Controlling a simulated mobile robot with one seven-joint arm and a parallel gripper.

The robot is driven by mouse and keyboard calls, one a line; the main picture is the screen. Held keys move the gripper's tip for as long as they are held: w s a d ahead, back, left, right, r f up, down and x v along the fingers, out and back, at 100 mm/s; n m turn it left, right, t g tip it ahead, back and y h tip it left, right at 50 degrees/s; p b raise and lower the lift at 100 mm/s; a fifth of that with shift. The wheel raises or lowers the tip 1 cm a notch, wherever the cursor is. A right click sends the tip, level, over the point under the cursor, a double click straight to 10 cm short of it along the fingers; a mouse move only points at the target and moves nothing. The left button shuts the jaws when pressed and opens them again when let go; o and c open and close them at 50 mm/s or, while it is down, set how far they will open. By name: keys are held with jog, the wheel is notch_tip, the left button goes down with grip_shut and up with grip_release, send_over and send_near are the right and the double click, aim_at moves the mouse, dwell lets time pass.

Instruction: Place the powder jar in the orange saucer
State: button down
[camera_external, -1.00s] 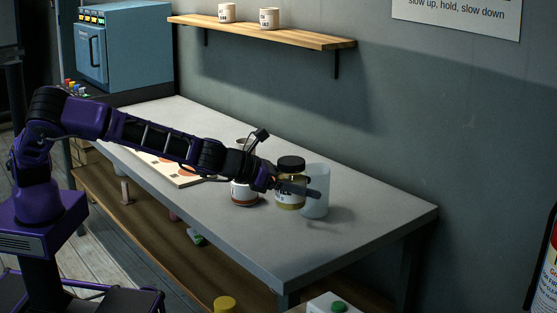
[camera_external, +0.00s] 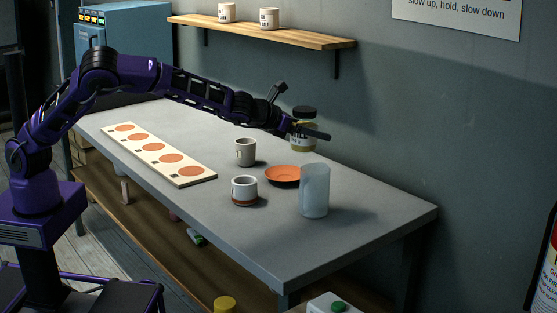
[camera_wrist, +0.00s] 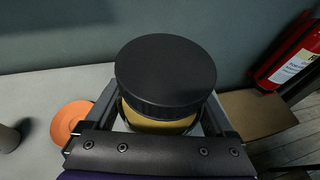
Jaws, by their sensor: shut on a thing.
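The powder jar (camera_external: 302,145) has a black lid and a yellowish body with a pale label. My gripper (camera_external: 311,132) is shut around it and holds it upright, raised at the back of the table. The lid of the jar (camera_wrist: 165,70) fills the middle of the wrist view and hides part of the fingers. The orange saucer (camera_external: 281,173) lies empty on the table, below and slightly left of the jar in the external view. In the wrist view the saucer (camera_wrist: 70,120) is left of the jar, partly cut off by my gripper.
A pale translucent cylinder (camera_external: 314,190) stands right beside the saucer. A white-and-brown cup (camera_external: 244,190) and a grey mug (camera_external: 245,152) stand to its left. A board with orange discs (camera_external: 190,177) lies farther left. A wall shelf (camera_external: 260,31) hangs above. The table's right end is clear.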

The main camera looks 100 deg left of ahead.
jog(key=s+a+n+g+y+p, duration=0.1)
jog(key=s+a, duration=0.1)
jog(key=a, duration=0.7)
jog(key=s+a+n+y+p, duration=0.1)
jog(key=s+a, duration=0.2)
jog(key=a, duration=0.5)
send_over(299, 178)
notch_tip(299, 178, down, 3)
jog(key=f, duration=0.5)
jog(key=f+b, duration=0.1)
jog(key=f, duration=0.5)
jog(key=shift+w+a+f, duration=0.15)
jog(key=shift+a, duration=0.05)
jog(key=shift+f+b, duration=0.3)
jog(key=shift+b, duration=0.05)
jog(key=shift+f, duration=0.2)
grip_release()
